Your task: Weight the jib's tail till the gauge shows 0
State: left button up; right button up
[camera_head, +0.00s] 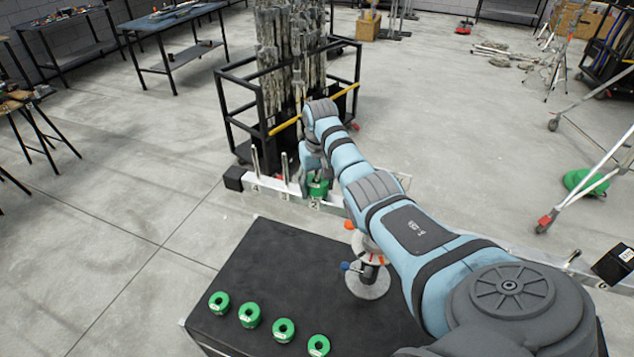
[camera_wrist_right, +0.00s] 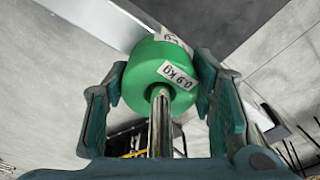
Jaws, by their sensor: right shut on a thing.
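The jib's pale beam (camera_head: 222,196) crosses the floor behind the black case, with a dark end block (camera_head: 234,178) at its left end. Upright metal pegs (camera_head: 285,168) stand on its tail beside number labels. My right gripper (camera_head: 318,178) is over the tail, shut on a green weight (camera_head: 319,189). In the right wrist view this weight (camera_wrist_right: 150,78) reads 0.9 kg and sits between the fingers. A shiny peg (camera_wrist_right: 160,125) runs up to its middle; the weight appears to be around it. I cannot read a gauge. My left gripper is not in view.
Several green ring weights (camera_head: 250,315) lie along the near edge of the black case top (camera_head: 262,265). A round metal base (camera_head: 369,284) with red and blue knobs stands beside my right arm. A black cart (camera_head: 244,120) of poles is close behind the tail.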

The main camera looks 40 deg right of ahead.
aim_at(318, 171)
jog(key=o, duration=1.4)
jog(key=shift+r, duration=0.1)
jog(key=shift+c, duration=0.2)
jog(key=shift+o, duration=0.7)
jog(key=shift+s+a, duration=0.1)
jog(key=r, duration=0.7)
jog(key=shift+s+a+r, duration=0.2)
jog(key=shift+s+r, duration=0.1)
jog(key=shift+s, duration=0.1)
jog(key=shift+f, duration=0.1)
